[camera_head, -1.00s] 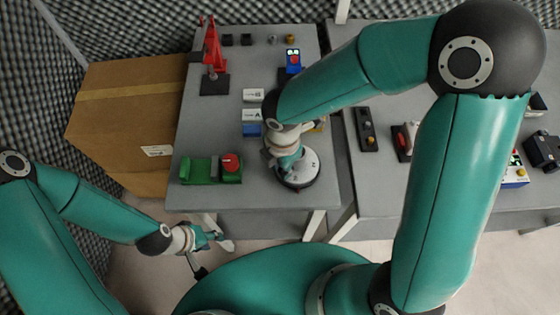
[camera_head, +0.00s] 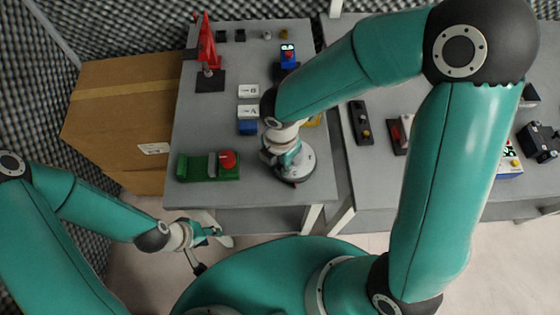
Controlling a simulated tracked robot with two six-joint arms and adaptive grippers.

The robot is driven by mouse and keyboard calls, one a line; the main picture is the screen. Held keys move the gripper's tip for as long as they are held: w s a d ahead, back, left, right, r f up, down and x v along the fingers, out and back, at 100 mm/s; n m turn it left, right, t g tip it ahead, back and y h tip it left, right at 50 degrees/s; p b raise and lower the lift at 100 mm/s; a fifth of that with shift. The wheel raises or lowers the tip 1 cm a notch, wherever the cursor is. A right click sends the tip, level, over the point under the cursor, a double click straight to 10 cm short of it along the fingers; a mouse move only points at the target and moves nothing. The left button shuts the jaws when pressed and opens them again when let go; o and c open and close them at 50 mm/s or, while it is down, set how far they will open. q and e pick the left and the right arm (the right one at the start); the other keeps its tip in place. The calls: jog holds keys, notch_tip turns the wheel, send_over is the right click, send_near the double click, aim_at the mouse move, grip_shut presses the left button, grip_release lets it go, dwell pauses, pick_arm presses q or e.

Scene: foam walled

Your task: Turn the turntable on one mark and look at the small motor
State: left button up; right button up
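The turntable (camera_head: 302,172) is a round pale disc on a dark base near the front right corner of the left grey table. My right gripper (camera_head: 286,160) reaches down from above over its left part and hides that part of the disc. Whether its fingers touch the disc or are shut I cannot tell. My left gripper (camera_head: 214,236) hangs low in front of the table, away from everything on it; its fingers look spread. I cannot pick out the small motor for certain.
A green device with a red knob (camera_head: 228,160) stands left of the turntable. White-topped blocks (camera_head: 248,91) and a red stand (camera_head: 207,45) are behind it. A cardboard box (camera_head: 130,110) is at the left. A second table (camera_head: 380,180) with several devices is at the right.

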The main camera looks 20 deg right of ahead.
jog(key=o, duration=0.4)
notch_tip(320, 180, up, 12)
dwell(0.6)
dwell(0.4)
